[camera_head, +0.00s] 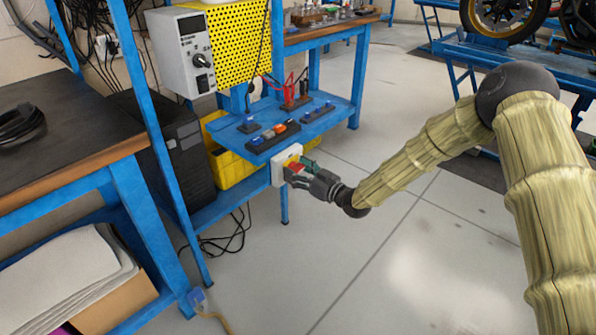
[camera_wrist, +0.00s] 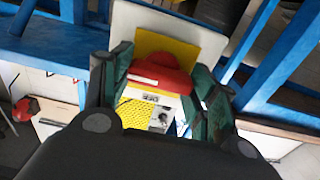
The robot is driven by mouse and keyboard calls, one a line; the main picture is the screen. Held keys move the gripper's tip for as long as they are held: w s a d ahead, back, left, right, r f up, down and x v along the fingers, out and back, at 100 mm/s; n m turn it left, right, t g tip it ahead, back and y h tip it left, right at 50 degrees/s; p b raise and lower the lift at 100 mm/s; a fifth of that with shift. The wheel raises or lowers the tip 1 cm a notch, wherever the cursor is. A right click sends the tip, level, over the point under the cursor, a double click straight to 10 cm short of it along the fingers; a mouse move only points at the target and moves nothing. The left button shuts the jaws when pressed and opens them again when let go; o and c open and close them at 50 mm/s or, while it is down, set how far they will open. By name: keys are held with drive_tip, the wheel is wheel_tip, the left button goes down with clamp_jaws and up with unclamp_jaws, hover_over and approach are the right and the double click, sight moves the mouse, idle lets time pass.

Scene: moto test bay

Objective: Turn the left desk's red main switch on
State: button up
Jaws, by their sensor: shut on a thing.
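The red main switch (camera_wrist: 160,72) is a red rotary knob on a yellow plate (camera_wrist: 185,50), fixed to a white box (camera_head: 277,168) at the front edge of the blue desk. A pale stripe runs across the knob in the wrist view. My gripper (camera_head: 300,167) reaches it from the right in the head view. Its green-padded fingers stand on both sides of the knob and are shut on it. In the head view the fingers hide part of the knob. I cannot tell from the frames whether the switch is on or off.
The blue desk shelf (camera_head: 335,110) holds dark strips with buttons and leads. A grey box with a dial (camera_head: 185,55) stands above it, beside a yellow perforated panel (camera_head: 235,40). A blue bench with a dark top (camera_head: 60,140) is at left. The floor (camera_head: 400,250) is clear.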

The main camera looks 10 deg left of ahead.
idle(0.5)
drive_tip(key=o, duration=1)
drive_tip(key=v, duration=1.2)
